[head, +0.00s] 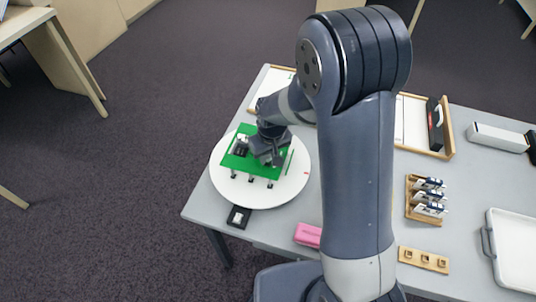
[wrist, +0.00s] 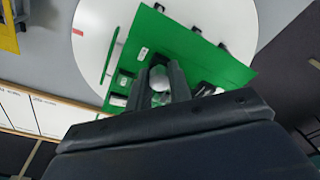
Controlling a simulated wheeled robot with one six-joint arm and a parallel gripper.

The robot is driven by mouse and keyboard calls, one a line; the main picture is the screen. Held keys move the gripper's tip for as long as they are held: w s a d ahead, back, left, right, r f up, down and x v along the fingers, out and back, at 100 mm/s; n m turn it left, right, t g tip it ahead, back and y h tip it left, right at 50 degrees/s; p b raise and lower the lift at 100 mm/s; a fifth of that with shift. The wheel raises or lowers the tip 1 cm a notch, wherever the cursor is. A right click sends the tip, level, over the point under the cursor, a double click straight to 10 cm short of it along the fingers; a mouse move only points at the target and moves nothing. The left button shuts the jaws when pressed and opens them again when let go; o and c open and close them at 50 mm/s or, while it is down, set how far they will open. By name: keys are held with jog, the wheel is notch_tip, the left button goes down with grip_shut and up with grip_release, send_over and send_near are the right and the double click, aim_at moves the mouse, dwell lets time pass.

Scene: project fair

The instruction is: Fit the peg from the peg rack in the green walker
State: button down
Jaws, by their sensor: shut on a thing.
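The green walker (head: 240,160) is a flat green plate with small black feet, lying on a round white turntable (head: 225,190) at the table's left end. My gripper (head: 268,150) is over the plate's right part, pointing down. In the wrist view, the fingers (wrist: 160,88) are shut on a pale, rounded piece, the peg (wrist: 159,76), right at the green plate (wrist: 185,50). The peg's lower end is hidden, so I cannot tell whether it sits in a hole. The peg rack (head: 423,260) is a wooden strip with square sockets near the table's front.
A wooden holder (head: 411,205) with several blue-white modules stands right of my arm. A pink block (head: 308,235) and a small black tray (head: 238,217) lie near the front edge. A white tray (head: 515,250) is at right. Wood-framed boards (head: 410,120) lie behind.

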jog(key=c, duration=1.2)
grip_release()
jog(key=shift+r+p, duration=2.5)
jog(key=shift+r, duration=1.25)
jog(key=shift+f, duration=0.15)
jog(key=shift+f+b, duration=2)
jog(key=shift+f, duration=0.9)
